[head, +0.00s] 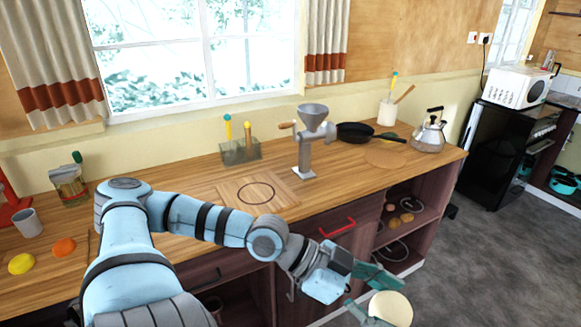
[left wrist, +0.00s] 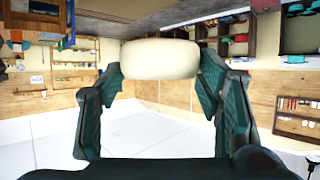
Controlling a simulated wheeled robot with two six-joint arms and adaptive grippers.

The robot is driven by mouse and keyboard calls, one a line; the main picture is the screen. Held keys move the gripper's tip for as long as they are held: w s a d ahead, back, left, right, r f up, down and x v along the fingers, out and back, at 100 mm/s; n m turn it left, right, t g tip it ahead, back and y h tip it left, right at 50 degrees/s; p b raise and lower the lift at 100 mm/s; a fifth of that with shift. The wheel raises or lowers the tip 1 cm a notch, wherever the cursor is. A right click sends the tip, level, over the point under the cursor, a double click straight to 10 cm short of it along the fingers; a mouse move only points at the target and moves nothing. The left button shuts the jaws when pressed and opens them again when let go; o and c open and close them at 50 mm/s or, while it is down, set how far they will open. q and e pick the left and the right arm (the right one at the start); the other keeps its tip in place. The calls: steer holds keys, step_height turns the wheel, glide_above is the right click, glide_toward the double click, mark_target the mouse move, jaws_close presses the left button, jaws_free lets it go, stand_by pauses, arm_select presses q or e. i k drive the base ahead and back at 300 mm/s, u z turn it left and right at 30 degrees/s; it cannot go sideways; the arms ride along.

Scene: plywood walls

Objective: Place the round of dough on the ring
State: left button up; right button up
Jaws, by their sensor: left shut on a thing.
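The round of dough (head: 390,308) is a pale cream disc at the lower right of the head view. My left gripper (head: 366,290) is shut on it, out in front of the counter and below its top. In the left wrist view the dough (left wrist: 160,59) sits between the two dark green fingers of the left gripper (left wrist: 160,80). The ring (head: 256,193) is a dark circle on a square wooden board (head: 228,186) on the counter. It is empty, up and to the left of the gripper. My right gripper is not in view.
A grey grinder (head: 305,150) stands right of the board, with a glass holder (head: 240,150) behind. A black pan (head: 358,132) and kettle (head: 430,135) are farther right. A grey cup (head: 28,223), yellow (head: 21,264) and orange (head: 63,248) rounds lie left. A red drawer handle (head: 337,228) sticks out.

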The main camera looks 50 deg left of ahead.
mark_target(256, 192)
steer(key=z, duration=0.05)
steer(key=i, duration=0.95)
steer(key=u, duration=0.6)
steer(key=i, duration=0.85)
steer(key=u, duration=1.25)
steer(key=i, duration=0.3)
steer(key=u, duration=0.3)
